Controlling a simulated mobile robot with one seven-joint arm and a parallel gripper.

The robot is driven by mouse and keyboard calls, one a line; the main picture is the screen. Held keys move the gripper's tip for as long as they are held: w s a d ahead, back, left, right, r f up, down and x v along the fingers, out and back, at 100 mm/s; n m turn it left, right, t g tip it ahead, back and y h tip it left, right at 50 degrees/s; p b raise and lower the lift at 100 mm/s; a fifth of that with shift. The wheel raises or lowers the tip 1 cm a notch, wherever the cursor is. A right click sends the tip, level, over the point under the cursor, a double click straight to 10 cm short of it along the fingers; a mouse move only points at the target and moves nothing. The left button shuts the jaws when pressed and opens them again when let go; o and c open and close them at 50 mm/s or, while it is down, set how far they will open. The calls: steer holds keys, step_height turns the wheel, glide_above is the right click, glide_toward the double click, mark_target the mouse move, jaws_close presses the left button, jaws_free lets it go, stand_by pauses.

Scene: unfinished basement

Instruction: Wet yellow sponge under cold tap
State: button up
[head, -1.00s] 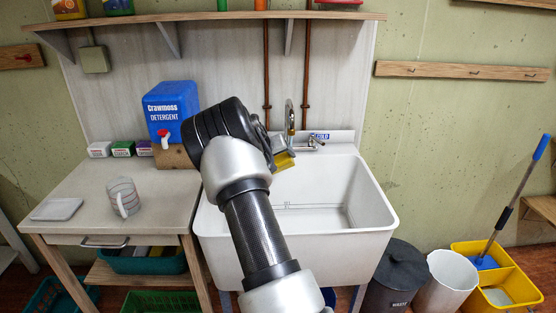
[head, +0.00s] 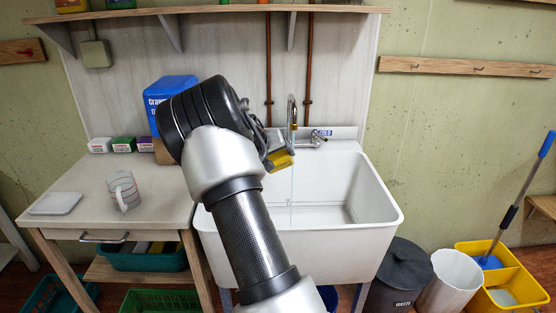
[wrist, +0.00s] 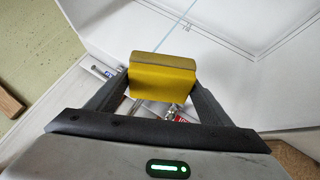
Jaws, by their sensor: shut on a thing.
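My gripper (head: 280,158) is shut on the yellow sponge (wrist: 163,82), which has a grey-brown layer along one side. In the head view the sponge (head: 281,160) is held above the white sink (head: 376,222), just left of the spout of the tap (head: 293,112). A thin bluish line of water (head: 291,190) falls from the spout into the sink. The line also shows past the sponge in the wrist view (wrist: 176,30). The sponge looks beside the stream; I cannot tell whether they touch. The tap handle (head: 318,138) is by a blue COLD label (head: 324,133).
Left of the sink, a table (head: 85,190) holds a clear measuring jug (head: 123,191), a white dish (head: 55,204) and a blue detergent container (head: 170,92), partly behind my arm. A waste bin (head: 399,275) and a yellow mop bucket (head: 512,280) stand right.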

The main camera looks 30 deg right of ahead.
mark_target(275, 163)
steer(key=shift+s+a+r+b, duration=0.25)
steer(key=shift+s+a+b, duration=0.2)
steer(key=shift+s+a, duration=0.2)
steer(key=shift+s+a+r+b, duration=0.3)
steer(key=shift+s+a+b, duration=0.2)
steer(key=shift+a, duration=0.2)
steer(key=shift+s+a+r+b, duration=0.25)
steer(key=shift+s+a+b, duration=0.15)
steer(key=shift+s+a, duration=0.25)
